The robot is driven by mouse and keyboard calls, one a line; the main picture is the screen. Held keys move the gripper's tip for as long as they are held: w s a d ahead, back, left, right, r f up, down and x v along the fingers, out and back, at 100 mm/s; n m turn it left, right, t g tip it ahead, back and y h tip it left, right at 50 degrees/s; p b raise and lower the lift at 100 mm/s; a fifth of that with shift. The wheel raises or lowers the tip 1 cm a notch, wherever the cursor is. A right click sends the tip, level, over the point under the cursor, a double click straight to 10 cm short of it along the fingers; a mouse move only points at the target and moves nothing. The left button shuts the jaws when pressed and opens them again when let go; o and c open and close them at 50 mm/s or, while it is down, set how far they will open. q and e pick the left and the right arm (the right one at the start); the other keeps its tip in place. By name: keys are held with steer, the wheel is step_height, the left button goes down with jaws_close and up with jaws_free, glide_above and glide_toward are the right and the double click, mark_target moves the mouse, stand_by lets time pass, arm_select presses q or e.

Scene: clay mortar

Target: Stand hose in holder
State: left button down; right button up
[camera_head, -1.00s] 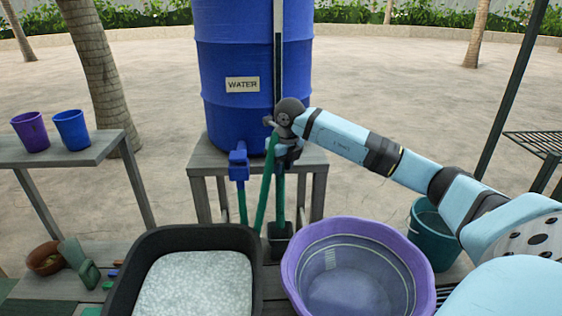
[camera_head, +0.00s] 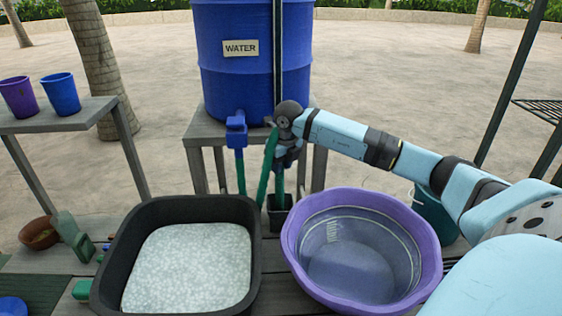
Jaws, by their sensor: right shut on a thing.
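The green hose (camera_head: 266,172) hangs in front of the tank stand. One length comes down from the blue tap (camera_head: 236,132); another slants up to my right gripper (camera_head: 287,160). My right gripper is shut on the hose and points down. Below it, a straight green length drops to the small dark holder (camera_head: 281,222) on the deck. Its lower end appears to be at or inside the holder's mouth; I cannot tell how deep. My left gripper is not in view.
A blue water tank (camera_head: 255,75) stands on a grey stand (camera_head: 198,134) behind. A black tray (camera_head: 104,268) with pale speckled contents and a purple basin (camera_head: 434,262) flank the holder in front. A teal bucket (camera_head: 432,222) sits behind my right arm.

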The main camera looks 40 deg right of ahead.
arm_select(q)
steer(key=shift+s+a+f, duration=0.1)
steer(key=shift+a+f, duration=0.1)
arm_select(e)
steer(key=shift+f, duration=0.1)
steer(key=o, duration=1.7)
arm_select(q)
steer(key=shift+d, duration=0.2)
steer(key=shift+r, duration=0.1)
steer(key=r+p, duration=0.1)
steer(key=p, duration=0.1)
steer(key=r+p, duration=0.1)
steer(key=p, duration=0.1)
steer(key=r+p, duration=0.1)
steer(key=p, duration=0.1)
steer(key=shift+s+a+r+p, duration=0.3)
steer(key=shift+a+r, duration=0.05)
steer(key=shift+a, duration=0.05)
arm_select(e)
step_height(320, 180, up, 11)
steer(key=s, duration=0.1)
steer(key=shift+s, duration=0.35)
steer(key=shift+f, duration=0.1)
